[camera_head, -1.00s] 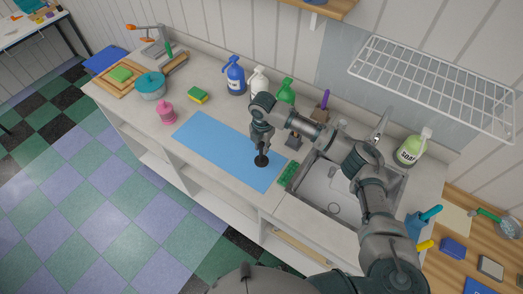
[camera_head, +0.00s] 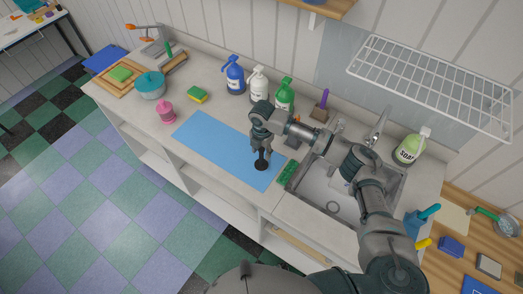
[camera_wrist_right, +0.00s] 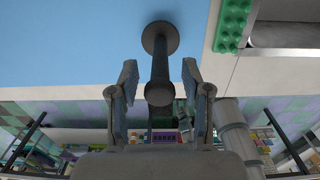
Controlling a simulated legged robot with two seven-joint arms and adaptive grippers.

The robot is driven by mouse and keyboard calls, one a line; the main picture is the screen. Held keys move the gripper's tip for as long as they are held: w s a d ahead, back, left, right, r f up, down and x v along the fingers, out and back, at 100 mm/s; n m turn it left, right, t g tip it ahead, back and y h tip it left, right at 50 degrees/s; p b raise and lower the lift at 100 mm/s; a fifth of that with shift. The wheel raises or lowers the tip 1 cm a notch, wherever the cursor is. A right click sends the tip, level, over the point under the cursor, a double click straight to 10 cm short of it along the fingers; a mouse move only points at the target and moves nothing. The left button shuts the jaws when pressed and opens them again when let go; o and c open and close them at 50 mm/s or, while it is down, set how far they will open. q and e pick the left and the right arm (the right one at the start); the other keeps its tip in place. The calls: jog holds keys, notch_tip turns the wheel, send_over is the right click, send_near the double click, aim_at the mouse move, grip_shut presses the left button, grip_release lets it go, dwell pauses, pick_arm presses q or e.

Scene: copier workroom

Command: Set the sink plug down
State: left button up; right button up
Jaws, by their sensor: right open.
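The sink plug (camera_head: 261,166) is dark, with a round flange and a thin upright stem. It stands on the blue mat (camera_head: 217,143), near the mat's right end. In the right wrist view the plug (camera_wrist_right: 160,40) shows between my two spread fingers, with a gap on each side. My right gripper (camera_head: 261,152) is open just above the plug, its fingers around the stem and pointing down. It also shows in the wrist view (camera_wrist_right: 160,78). My left gripper is not in view.
A green scrubber (camera_head: 287,172) lies between the mat and the metal sink (camera_head: 318,192). Blue (camera_head: 234,76), white (camera_head: 258,84) and green (camera_head: 284,92) bottles stand behind the mat. A pink bottle (camera_head: 166,112) stands left of it. The mat's left half is clear.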

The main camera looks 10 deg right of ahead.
notch_tip(320, 180, up, 12)
jog(key=b, duration=0.1)
dwell(0.4)
dwell(0.4)
